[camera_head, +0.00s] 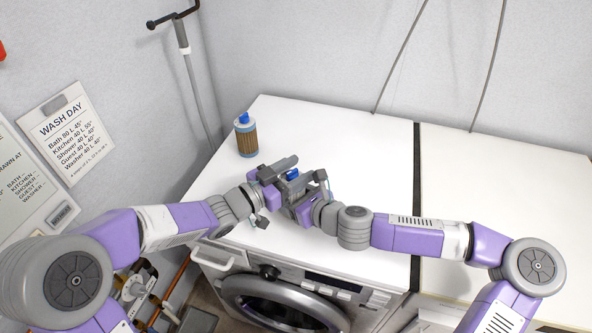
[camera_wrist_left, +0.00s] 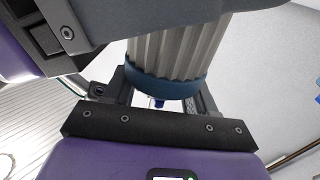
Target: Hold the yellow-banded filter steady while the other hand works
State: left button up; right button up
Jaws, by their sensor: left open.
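No yellow band shows in either view. A pale pleated filter with a blue end band (camera_wrist_left: 175,58) fills the upper middle of the left wrist view, in front of my left gripper. In the head view only a small blue part of it (camera_head: 292,174) shows between my two grippers. My left gripper (camera_head: 279,180) is open at this filter; whether its fingers touch it I cannot tell. My right gripper (camera_head: 311,189) comes in from the right, close against the left one. Its fingertips are too crowded to read, and most of the filter is hidden.
A washing machine front (camera_head: 285,300) is below. A dark seam (camera_head: 416,190) divides the top; its right side is clear.

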pick_arm(q)
jog(key=c, duration=0.9)
jog(key=shift+m+g+h, duration=0.3)
jog(key=shift+r+g, duration=0.1)
jog(key=shift+g, duration=0.2)
jog(key=m+g+h, duration=0.1)
jog(key=m+g, duration=0.1)
jog(key=m+g+h, duration=0.1)
jog(key=m+g, duration=0.1)
jog(key=g, duration=0.1)
jog(key=shift+s+h, duration=0.1)
jog(key=shift+h, duration=0.2)
jog(key=shift+s+d+m+g+h, duration=0.15)
jog(key=shift+m+g, duration=0.7)
jog(key=shift+g, duration=0.5)
jog(key=shift+s+a+m+g+h, duration=0.15)
jog(key=shift+m+g, duration=0.7)
jog(key=shift+g, duration=0.5)
jog(key=shift+d, duration=0.1)
